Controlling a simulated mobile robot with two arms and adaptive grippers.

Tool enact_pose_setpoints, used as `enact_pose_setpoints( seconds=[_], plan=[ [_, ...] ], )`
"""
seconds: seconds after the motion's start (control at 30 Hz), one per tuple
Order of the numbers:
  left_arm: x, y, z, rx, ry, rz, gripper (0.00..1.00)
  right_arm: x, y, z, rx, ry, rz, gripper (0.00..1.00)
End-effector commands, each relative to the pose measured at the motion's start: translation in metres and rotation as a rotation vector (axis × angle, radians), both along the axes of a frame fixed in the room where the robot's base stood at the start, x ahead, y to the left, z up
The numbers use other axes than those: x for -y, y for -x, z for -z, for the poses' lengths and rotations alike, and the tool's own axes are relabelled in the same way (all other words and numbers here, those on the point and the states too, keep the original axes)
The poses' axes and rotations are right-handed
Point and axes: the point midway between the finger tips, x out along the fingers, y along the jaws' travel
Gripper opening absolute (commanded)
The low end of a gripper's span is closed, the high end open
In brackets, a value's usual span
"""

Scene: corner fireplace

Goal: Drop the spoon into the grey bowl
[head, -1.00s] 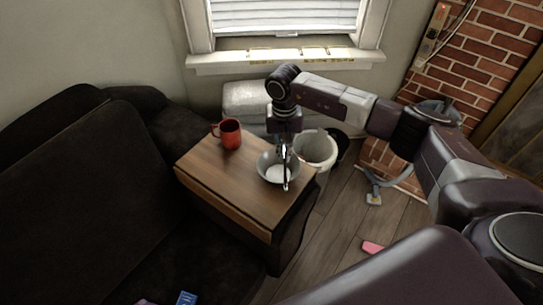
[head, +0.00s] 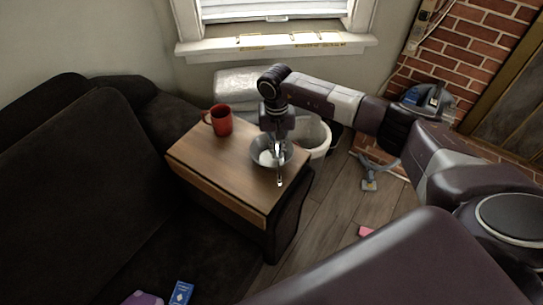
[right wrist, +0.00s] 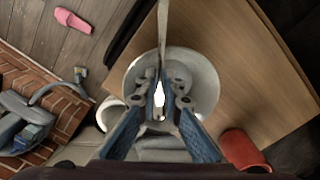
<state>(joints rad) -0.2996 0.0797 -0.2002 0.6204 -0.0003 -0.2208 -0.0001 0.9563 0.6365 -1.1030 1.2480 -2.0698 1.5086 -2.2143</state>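The grey bowl (head: 257,158) stands upright on the small wooden table, near its right back edge. It also shows in the right wrist view (right wrist: 207,82), behind the fingers. My right gripper (head: 276,148) is over the bowl, pointing down. In the right wrist view its two blue-padded fingers (right wrist: 160,76) are closed around the spoon (right wrist: 163,30). The spoon, a thin light strip, reaches past the bowl's rim in this view. In the head view the spoon (head: 280,180) shows at the bowl's front side. Whether it touches the bowl I cannot tell. My left gripper is not in view.
A red mug (head: 221,120) stands on the wooden table (head: 210,160), left of the bowl. A white bin (head: 318,138) is behind the table's right side. A dark sofa (head: 80,190) is at left. A pink slipper (right wrist: 73,20) lies on the floor.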

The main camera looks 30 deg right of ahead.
Motion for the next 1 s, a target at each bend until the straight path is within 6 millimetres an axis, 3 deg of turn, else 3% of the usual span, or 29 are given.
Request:
enact_pose_setpoints(
  seconds=[0.13,0.47,0.57,1.0],
  plan=[
    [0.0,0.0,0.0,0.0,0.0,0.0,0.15,0.0,0.0,0.0,0.0,0.0,0.0,0.25],
    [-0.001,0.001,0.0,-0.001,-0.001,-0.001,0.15,0.0,0.0,-0.004,0.0,0.0,0.0,0.25],
    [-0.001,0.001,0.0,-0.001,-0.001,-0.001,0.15,0.0,-0.002,-0.016,0.003,-0.001,0.0,0.25],
    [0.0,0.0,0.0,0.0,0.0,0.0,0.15,-0.003,-0.002,-0.102,0.002,0.0,0.0,0.25]
  ],
)
